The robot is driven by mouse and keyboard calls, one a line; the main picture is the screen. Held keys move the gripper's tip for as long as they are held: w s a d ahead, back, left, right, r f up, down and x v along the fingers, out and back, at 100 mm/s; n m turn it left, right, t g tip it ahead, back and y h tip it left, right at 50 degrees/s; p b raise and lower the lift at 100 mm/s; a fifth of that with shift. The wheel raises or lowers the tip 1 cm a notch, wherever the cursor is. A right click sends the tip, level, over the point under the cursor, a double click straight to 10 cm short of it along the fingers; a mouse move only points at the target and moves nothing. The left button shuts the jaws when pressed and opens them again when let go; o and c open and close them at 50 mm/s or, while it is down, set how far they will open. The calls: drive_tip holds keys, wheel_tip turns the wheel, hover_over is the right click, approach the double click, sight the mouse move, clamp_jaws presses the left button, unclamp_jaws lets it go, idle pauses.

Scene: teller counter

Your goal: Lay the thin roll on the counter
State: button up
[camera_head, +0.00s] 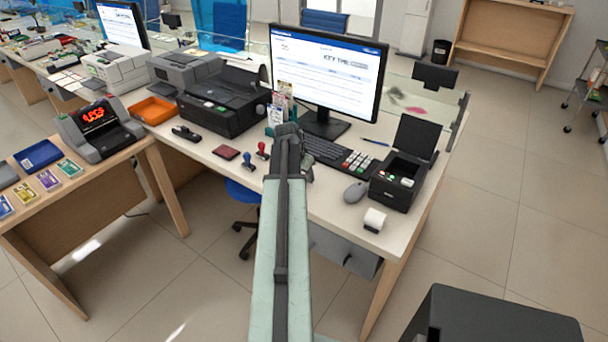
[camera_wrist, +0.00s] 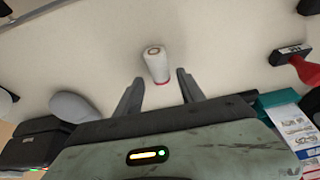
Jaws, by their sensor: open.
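The thin roll (camera_wrist: 157,65) is white, with a brown core in the end facing the camera and a red rim at its other end. In the wrist view it shows at or just past the fingertips of my gripper (camera_wrist: 159,76), between the spread fingers, with a visible gap on each side. I cannot tell whether it stands or lies. The counter (camera_wrist: 225,40) is pale and shows around the roll. In the head view my arm reaches over the counter (camera_head: 328,203) and hides the roll; the fingers barely show there.
Stamps (camera_head: 248,160), a keyboard (camera_head: 325,149) and a monitor (camera_head: 327,75) are close by. Bare counter shows near the front edge.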

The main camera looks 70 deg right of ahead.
drive_tip(key=s+p+v, duration=0.1)
drive_tip(key=p+v, duration=0.8)
drive_tip(key=v, duration=0.2)
drive_tip(key=shift+w, duration=0.5)
drive_tip(key=shift+f, duration=0.1)
drive_tip(key=w+a+f+n+t+y, duration=0.15)
drive_tip(key=w+a+n, duration=0.95)
drive_tip(key=w+a, duration=1.8)
drive_tip(key=w+a+n+y, duration=0.1)
drive_tip(key=a+n, duration=0.9)
drive_tip(key=a, duration=2.5)
drive_tip(key=shift+w+y, duration=0.25)
drive_tip(key=shift+y, duration=0.7)
drive_tip(key=shift+d+f+g, duration=0.1)
drive_tip(key=shift+f+g, duration=0.05)
drive_tip(key=shift+g, duration=0.1)
drive_tip(key=shift+c, duration=0.4)
